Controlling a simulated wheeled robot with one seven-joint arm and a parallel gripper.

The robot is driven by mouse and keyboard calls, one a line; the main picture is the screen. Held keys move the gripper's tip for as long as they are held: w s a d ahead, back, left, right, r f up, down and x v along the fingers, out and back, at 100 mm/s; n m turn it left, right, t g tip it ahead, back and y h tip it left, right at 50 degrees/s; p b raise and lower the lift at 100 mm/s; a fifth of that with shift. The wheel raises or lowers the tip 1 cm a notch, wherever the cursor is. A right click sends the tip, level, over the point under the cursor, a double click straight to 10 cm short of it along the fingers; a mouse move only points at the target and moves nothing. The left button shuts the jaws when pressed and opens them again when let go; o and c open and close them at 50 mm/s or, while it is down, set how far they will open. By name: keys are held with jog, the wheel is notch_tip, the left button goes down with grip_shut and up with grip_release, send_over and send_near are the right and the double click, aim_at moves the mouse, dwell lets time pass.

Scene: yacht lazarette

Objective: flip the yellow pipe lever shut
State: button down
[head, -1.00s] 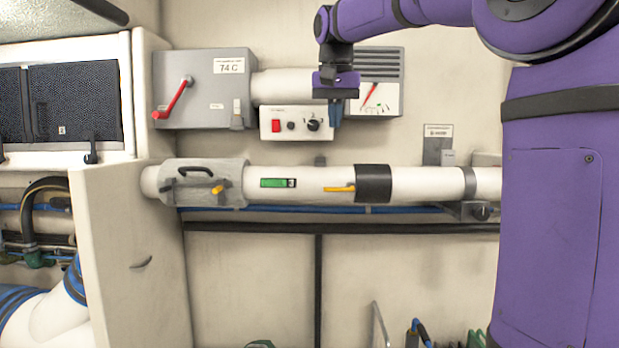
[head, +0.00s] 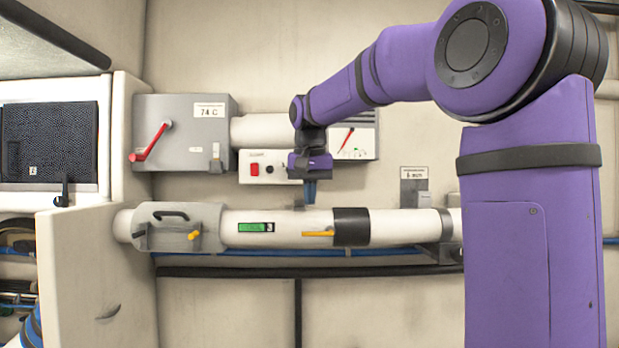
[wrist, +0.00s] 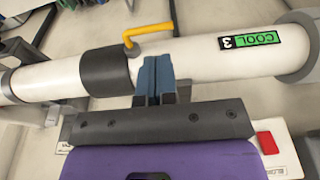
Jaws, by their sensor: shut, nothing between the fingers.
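The yellow lever (head: 318,233) sits on the white pipe (head: 285,230), just left of a black collar (head: 351,227). In the head view it lies roughly along the pipe. In the wrist view the yellow lever (wrist: 148,34) shows a bent end near the collar and a straight arm beyond my fingertips. My gripper (head: 310,200) points down above the pipe, close above the lever. Its blue fingers (wrist: 157,62) are shut together and empty. I see no clear contact with the lever.
A second small yellow handle (head: 193,235) is on the grey clamp housing (head: 165,235) at left. A green label (head: 255,227) is on the pipe. A grey box (head: 185,133) with a red lever (head: 150,142) and a switch panel (head: 262,168) are above. Blue and black lines run below.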

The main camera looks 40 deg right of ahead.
aim_at(309, 234)
jog(key=f, duration=0.4)
jog(key=w+f, duration=0.1)
jog(key=f, duration=0.1)
jog(key=shift+d+f, duration=0.2)
jog(key=shift+d, duration=0.15)
